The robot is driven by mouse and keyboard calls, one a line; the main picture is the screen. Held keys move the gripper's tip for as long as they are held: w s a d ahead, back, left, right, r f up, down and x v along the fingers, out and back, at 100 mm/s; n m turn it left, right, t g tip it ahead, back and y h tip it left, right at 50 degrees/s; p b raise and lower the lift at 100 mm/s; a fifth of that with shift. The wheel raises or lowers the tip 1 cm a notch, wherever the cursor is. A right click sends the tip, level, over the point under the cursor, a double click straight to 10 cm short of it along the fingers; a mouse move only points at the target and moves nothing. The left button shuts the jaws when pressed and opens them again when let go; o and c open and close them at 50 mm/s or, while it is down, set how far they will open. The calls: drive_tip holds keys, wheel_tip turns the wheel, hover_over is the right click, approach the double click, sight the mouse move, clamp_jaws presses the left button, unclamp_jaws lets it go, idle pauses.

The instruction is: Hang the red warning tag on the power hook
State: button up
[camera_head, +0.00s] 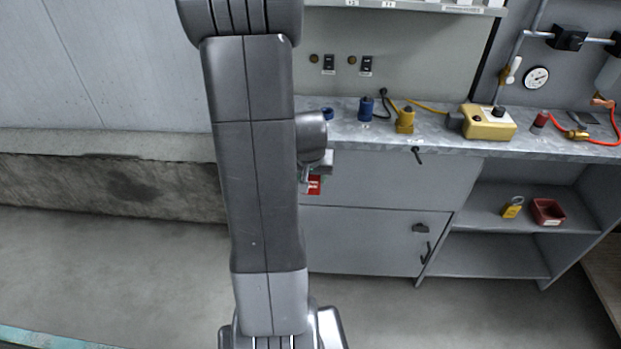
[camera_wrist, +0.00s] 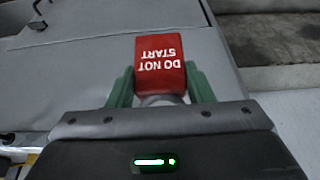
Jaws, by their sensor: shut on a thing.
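The red warning tag (camera_wrist: 160,62) reads "DO NOT START" upside down in the wrist view. My gripper (camera_wrist: 160,88) is shut on it, with a green finger on each side of its lower part. In the head view the tag (camera_head: 314,186) shows as a small red patch beside my arm, in front of the grey cabinet below the bench. My gripper (camera_head: 308,174) is mostly hidden there by my arm. A small dark hook-like part (camera_head: 417,153) sticks out at the bench's front edge, to the right of the tag. I cannot tell whether it is the power hook.
The bench (camera_head: 450,145) carries a blue plug (camera_head: 366,108), a yellow plug (camera_head: 405,120) and a yellow box (camera_head: 488,122). Wall switches (camera_head: 366,65) with brass knobs are above. A yellow padlock (camera_head: 512,207) and red bin (camera_head: 548,211) stand on the shelf. Floor at left is clear.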

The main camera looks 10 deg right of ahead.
drive_tip(key=shift+w+d+f, duration=0.2)
drive_tip(key=shift+w+f, duration=0.05)
drive_tip(key=shift+w, duration=0.5)
drive_tip(key=shift+w+d+f, duration=0.25)
drive_tip(key=shift+w, duration=0.55)
drive_tip(key=shift+w+d+f, duration=0.2)
drive_tip(key=shift+w+f, duration=0.05)
drive_tip(key=shift+w, duration=0.5)
drive_tip(key=o, duration=1.1)
drive_tip(key=v, duration=1.4)
drive_tip(key=shift+p, duration=0.3)
drive_tip(key=shift+w+f, duration=0.1)
